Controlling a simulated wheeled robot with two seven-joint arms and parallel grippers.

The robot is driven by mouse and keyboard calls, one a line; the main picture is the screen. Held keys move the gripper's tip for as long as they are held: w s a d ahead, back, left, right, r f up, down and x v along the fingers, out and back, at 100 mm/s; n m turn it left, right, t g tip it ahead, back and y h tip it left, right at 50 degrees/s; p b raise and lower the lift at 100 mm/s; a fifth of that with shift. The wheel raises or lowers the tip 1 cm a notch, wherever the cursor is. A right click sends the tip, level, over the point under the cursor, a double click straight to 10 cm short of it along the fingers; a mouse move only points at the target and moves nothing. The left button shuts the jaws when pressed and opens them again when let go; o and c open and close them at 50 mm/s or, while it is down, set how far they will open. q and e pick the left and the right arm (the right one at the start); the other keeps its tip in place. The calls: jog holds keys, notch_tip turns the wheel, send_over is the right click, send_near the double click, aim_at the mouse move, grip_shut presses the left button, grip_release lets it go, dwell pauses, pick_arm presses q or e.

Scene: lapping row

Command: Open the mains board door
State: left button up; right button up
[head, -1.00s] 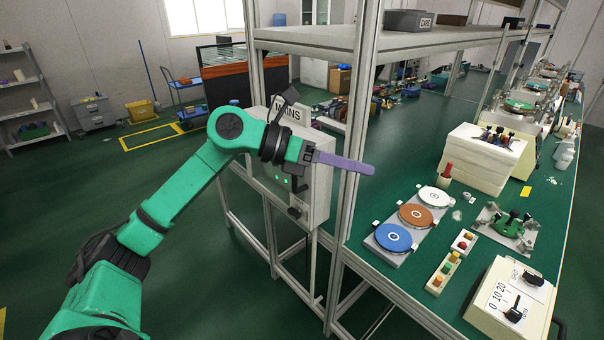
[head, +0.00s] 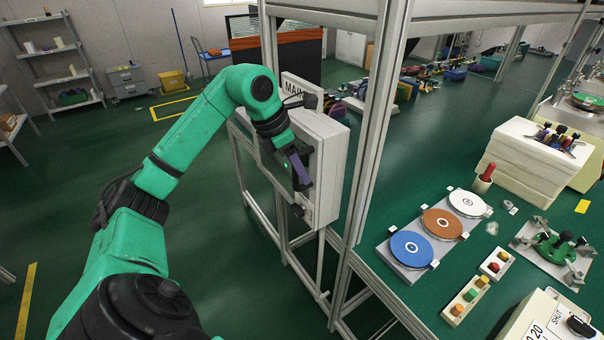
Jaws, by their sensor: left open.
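The mains board (head: 331,140) is a pale grey box on the metal frame, under a sign reading MAINS, partly covered by my arm. Its front faces left, and the door looks closed, though my gripper hides much of it. A small green light shows on the front. A dark knob or latch (head: 298,211) sits low on the front. My left gripper (head: 302,178) is in front of the board, pointing down, with its purple finger just above the dark knob. It is open; I cannot tell whether it touches the board. My right gripper is not in view.
A metal frame post (head: 372,130) stands close to the right of the board. The green bench carries a plate with blue (head: 411,250), orange and white discs. A control box (head: 545,322) is at the lower right. The floor left of the board is clear.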

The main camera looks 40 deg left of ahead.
pick_arm(q)
jog(key=shift+w+d+f, duration=0.15)
jog(key=shift+w+f, duration=0.05)
jog(key=shift+f, duration=0.45)
jog(key=shift+s+d, duration=0.1)
jog(key=shift+s, duration=0.15)
jog(key=shift+c, duration=0.6)
jog(key=shift+w, duration=0.15)
grip_shut()
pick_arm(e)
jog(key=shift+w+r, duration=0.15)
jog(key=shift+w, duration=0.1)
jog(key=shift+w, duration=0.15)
